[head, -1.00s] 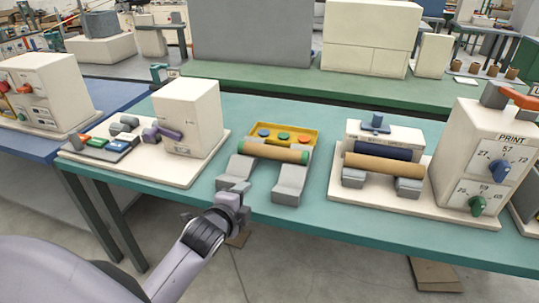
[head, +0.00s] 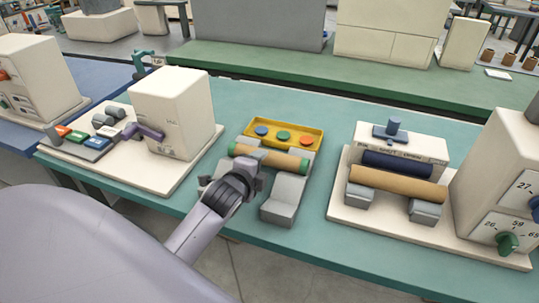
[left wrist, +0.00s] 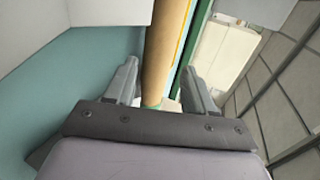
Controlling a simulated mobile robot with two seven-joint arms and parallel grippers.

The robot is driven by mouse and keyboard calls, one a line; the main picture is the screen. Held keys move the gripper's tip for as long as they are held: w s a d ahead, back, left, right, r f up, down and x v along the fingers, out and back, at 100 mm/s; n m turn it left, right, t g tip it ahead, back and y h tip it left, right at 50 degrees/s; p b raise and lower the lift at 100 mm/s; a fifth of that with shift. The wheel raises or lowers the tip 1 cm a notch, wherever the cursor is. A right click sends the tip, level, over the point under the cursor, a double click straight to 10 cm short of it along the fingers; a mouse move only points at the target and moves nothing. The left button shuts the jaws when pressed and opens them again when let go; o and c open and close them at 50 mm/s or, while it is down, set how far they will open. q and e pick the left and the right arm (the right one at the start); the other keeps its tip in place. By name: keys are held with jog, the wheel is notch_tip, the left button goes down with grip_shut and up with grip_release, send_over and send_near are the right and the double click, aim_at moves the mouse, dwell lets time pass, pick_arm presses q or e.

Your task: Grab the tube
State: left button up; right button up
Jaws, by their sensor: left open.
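A brown tube with green ends (head: 268,158) lies across two grey cradle blocks (head: 285,197) on the teal table. My left gripper (head: 252,177) is just in front of the tube and hides part of the left block. In the left wrist view the tube (left wrist: 165,50) runs lengthwise away from the camera, seen in the gap between the two fingertips of the open gripper (left wrist: 160,78). I cannot tell whether the fingers touch it. A second, plain brown tube (head: 395,184) rests on the machine at right. My right gripper is not in view.
A yellow tray (head: 285,124) with coloured buttons sits behind the tube. A cream box machine (head: 172,112) stands at left and a cream dial machine (head: 500,185) at right. Bare teal table (head: 318,215) shows right of the cradle blocks.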

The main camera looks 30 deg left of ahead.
aim_at(267, 161)
pick_arm(q)
jog(key=shift+d+x, duration=0.2)
jog(key=shift+x, duration=2.6)
jog(key=c, duration=0.7)
